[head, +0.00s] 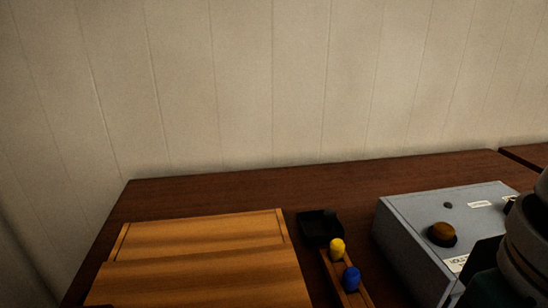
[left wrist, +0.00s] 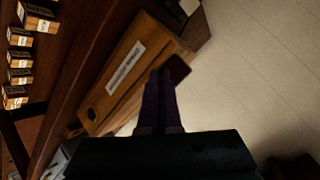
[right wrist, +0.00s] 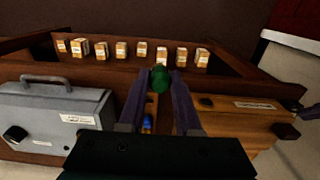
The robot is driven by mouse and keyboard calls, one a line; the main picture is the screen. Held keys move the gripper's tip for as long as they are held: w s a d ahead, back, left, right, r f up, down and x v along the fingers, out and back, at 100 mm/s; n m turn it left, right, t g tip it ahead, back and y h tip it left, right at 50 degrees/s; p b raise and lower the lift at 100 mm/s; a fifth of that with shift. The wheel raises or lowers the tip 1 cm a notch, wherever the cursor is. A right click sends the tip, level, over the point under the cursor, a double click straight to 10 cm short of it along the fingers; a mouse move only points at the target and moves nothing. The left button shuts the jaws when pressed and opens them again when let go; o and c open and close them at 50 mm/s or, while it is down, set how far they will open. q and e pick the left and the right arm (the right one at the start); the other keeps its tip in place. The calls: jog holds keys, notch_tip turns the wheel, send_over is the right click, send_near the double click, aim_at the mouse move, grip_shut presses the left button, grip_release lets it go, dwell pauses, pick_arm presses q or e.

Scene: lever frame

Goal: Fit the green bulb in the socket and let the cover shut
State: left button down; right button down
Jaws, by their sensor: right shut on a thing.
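The green bulb (right wrist: 160,78) is held between the fingertips of my right gripper (right wrist: 158,84), which is shut on it, in the right wrist view. My right arm shows at the right edge of the head view, but the bulb is not seen there. My left gripper (left wrist: 161,72) has its fingers together, with nothing seen between them, in front of a wooden box (left wrist: 122,78) with a white label. That wooden box also shows in the head view (head: 200,275) and the right wrist view (right wrist: 240,121). I cannot make out the socket or which part is the cover.
A grey case (head: 405,235) with an amber dome (head: 441,234) stands right of the wooden box. Between them lie a black tray (head: 320,226) and a narrow rack with a yellow bulb (head: 337,247) and a blue bulb (head: 351,279). Several small cartons (right wrist: 122,49) line a shelf.

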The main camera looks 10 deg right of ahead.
aim_at(115, 292)
jog(key=shift+f, duration=0.3)
pick_arm(q)
jog(key=shift+w, duration=1.1)
dwell(0.8)
